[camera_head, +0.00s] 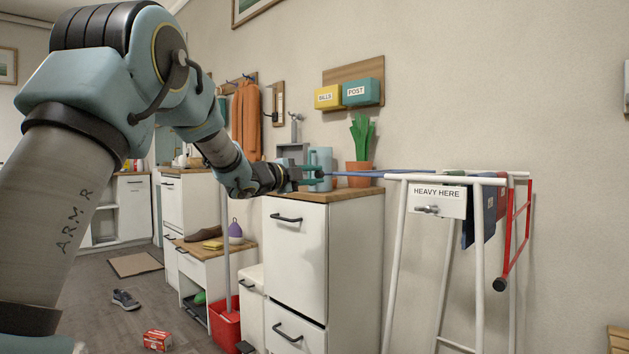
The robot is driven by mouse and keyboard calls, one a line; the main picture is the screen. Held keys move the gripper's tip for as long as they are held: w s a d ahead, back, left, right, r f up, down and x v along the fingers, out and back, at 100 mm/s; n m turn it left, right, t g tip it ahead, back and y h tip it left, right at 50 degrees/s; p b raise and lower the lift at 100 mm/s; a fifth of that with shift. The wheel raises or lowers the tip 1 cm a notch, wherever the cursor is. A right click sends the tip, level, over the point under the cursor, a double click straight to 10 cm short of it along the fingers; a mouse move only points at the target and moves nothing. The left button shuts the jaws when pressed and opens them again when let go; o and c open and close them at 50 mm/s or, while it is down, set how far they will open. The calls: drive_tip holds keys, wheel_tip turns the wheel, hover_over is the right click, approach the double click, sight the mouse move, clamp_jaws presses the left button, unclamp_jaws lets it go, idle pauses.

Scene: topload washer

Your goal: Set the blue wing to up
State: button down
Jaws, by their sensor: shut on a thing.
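A white drying rack (481,182) stands at the right against the wall. Its blue wing (362,172) reaches out level to the left, from the rack's top to my gripper. My gripper (317,174) is shut on the outer end of the blue wing, above the white cabinet. The exact contact is small in this view. The red wing (515,222) slopes down on the rack's right side, with a dark round end at the bottom. A white sign reading "HEAVY HERE" (437,196) is on the rack's near left end.
A white cabinet (297,257) with a wooden top stands under my gripper. A blue jug (321,159) and a potted plant (361,165) stand on it, close behind the gripper and wing. Dark cloths (481,211) hang on the rack. Open wall lies above the rack.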

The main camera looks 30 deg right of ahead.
drive_tip(key=shift+s, duration=0.1)
drive_tip(key=c, duration=0.7)
unclamp_jaws()
drive_tip(key=v, duration=1)
drive_tip(key=shift+a, duration=0.4)
